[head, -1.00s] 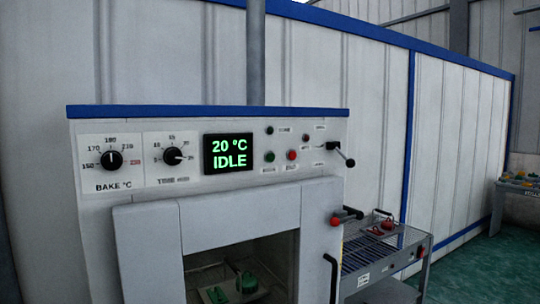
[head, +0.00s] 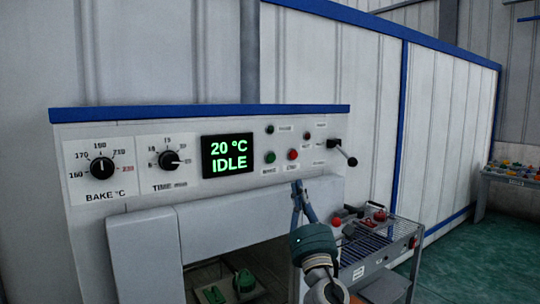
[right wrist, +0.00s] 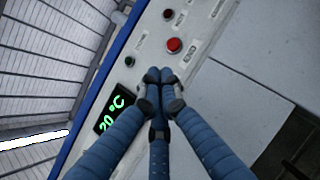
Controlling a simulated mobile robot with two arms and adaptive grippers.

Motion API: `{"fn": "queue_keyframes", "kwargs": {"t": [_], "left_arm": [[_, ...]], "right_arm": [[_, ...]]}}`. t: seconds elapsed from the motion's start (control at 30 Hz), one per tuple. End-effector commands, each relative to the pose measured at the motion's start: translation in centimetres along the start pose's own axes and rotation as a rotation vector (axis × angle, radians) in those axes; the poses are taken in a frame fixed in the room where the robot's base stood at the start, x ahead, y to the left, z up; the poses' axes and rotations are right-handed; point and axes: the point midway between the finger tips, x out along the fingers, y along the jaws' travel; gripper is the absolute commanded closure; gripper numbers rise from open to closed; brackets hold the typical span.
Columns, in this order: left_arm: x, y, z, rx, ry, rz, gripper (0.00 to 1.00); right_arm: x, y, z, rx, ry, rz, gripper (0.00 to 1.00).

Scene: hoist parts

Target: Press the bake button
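The oven's control panel (head: 225,180) faces me. On it, a green button (head: 270,157) with a small label that seems to read BAKE sits left of a red button (head: 293,154). The display (head: 228,155) reads 20 °C IDLE. My right gripper (head: 298,186) is below the buttons, in front of the panel's lower edge. In the right wrist view its blue fingers (right wrist: 160,76) meet at the tips, empty and apart from both buttons. My left gripper is out of view.
A bake dial (head: 102,170) and a time dial (head: 169,160) are at the left. Below, green parts (head: 244,282) lie inside the open oven. A wire-shelf cart (head: 375,245) stands at the right.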

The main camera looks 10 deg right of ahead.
Motion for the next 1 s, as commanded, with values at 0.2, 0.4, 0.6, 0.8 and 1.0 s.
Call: {"fn": "queue_keyframes", "kwargs": {"t": [0.2, 0.4, 0.6, 0.8, 1.0], "left_arm": [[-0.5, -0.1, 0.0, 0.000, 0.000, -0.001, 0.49], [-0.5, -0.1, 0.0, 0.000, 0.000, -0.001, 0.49], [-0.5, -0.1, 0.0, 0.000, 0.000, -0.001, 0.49], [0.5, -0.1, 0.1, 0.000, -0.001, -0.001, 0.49], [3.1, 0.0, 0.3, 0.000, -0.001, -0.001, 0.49]], "right_arm": [[1.4, 3.3, 4.0, -0.087, -0.069, 0.051, 1.00], [1.5, 3.8, 4.6, -0.104, -0.081, 0.059, 1.00], [1.5, 3.8, 4.5, -0.102, -0.080, 0.058, 1.00], [2.0, 3.5, 3.8, -0.101, -0.080, 0.058, 1.00], [3.7, 3.4, 1.9, -0.099, -0.080, 0.060, 1.00]]}}
